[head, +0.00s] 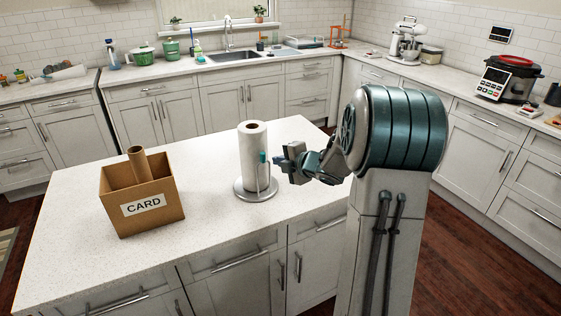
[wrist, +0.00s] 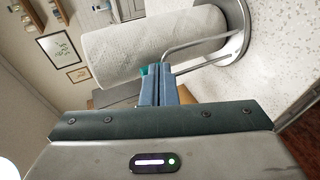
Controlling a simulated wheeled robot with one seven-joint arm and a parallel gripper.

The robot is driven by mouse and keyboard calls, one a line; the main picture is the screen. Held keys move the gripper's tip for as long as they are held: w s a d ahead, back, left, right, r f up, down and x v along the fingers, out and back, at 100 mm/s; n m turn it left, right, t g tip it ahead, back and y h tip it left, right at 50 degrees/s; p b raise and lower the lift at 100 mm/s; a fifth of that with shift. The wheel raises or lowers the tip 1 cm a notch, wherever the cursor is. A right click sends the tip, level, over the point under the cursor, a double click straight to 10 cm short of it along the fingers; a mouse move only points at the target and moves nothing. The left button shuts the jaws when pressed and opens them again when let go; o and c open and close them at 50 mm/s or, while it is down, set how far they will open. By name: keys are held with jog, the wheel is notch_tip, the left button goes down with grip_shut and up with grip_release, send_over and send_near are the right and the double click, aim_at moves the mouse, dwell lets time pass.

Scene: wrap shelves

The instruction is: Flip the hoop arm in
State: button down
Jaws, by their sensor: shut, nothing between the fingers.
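A white paper roll (head: 253,150) stands upright on a round grey holder base (head: 243,193) on the island. In the wrist view the roll (wrist: 150,45) lies across the top. The holder's thin metal hoop arm (wrist: 205,66) rises from the base along the roll's side, with a teal piece (head: 263,157) near its top end. I cannot tell whether the hoop arm touches the roll. My gripper (head: 279,160) is shut and empty, just right of the teal piece. In the wrist view its fingertips (wrist: 159,72) cover part of the teal piece and the hoop's end; contact is unclear.
A cardboard box marked CARD (head: 158,215) stands left of the roll on the island, with a brown tube (head: 138,165) upright inside. The island top (head: 215,235) is clear between and in front of them. Counters with a sink (head: 235,57) run behind.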

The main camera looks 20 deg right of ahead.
jog(key=w+r+v, duration=0.1)
jog(key=r+v, duration=0.1)
jog(key=v, duration=1.1)
jog(key=shift+s+r+p, duration=0.3)
jog(key=shift+s+p, duration=0.05)
jog(key=shift+p, duration=0.1)
jog(key=s+a+r+m+g+h, duration=0.25)
jog(key=s+m+h, duration=0.4)
jog(key=m, duration=0.65)
jog(key=s+a+f+m+g+y, duration=0.1)
jog(key=s+a+f+m+g, duration=0.2)
jog(key=s+a, duration=0.3)
jog(key=s+a+f+m+g+y, duration=0.1)
jog(key=s+a+f+m+g, duration=0.2)
jog(key=s, duration=0.9)
jog(key=a+m, duration=0.2)
jog(key=a, duration=0.2)
jog(key=shift+f+g, duration=0.35)
